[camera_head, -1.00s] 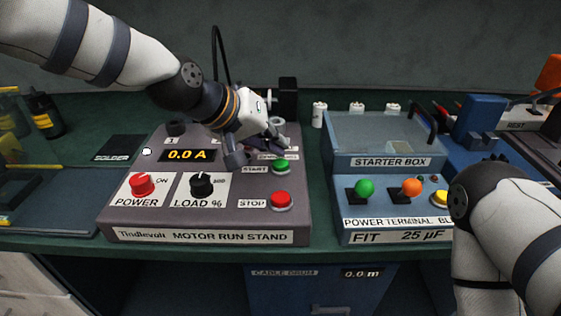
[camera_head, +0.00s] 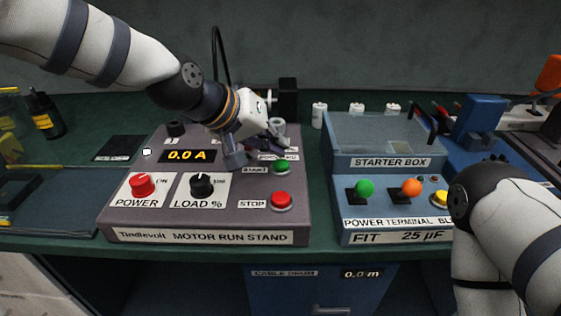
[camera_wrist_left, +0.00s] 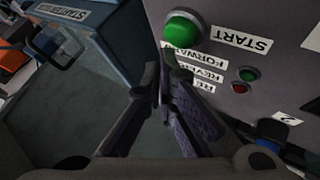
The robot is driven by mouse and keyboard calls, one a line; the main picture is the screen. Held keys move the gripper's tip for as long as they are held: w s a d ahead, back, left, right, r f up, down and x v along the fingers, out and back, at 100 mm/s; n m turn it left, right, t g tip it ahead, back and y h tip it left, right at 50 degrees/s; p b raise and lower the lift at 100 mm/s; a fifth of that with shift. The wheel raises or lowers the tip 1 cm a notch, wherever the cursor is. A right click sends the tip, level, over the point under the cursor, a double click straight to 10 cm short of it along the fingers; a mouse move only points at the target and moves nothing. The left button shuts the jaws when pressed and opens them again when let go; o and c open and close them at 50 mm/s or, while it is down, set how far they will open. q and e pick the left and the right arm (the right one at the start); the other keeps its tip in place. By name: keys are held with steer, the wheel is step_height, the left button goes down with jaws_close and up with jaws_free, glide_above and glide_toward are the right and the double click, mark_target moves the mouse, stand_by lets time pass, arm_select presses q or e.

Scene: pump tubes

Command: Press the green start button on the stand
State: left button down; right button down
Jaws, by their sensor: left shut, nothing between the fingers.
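The green start button (camera_head: 281,167) is a round cap on the sloped face of the grey motor run stand (camera_head: 206,236), right of the START label. The red stop button (camera_head: 281,200) is below it. My left gripper (camera_head: 285,148) is just above and behind the green button in the head view, apart from it as far as I can see. In the left wrist view the shut, empty fingertips (camera_wrist_left: 163,72) point toward the panel, with the green button (camera_wrist_left: 183,28) just beyond them, slightly right. My right arm shows at the right edge; its gripper is out of frame.
The stand also carries a red power knob (camera_head: 143,184), a black load knob (camera_head: 202,185) and a display (camera_head: 187,156) reading 0.0 A. A blue starter box (camera_head: 377,160) stands to the right, with a narrow green bench gap between.

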mark_target(277, 161)
arm_select(q)
steer(key=shift+f, duration=0.1)
steer(key=shift+f, duration=0.35)
steer(key=shift+f, duration=0.65)
stand_by(0.8)
steer(key=shift+r, duration=0.1)
steer(key=shift+r+p, duration=0.4)
steer(key=shift+r, duration=0.6)
arm_select(e)
steer(key=shift+w+r, duration=0.45)
steer(key=shift+t, duration=0.3)
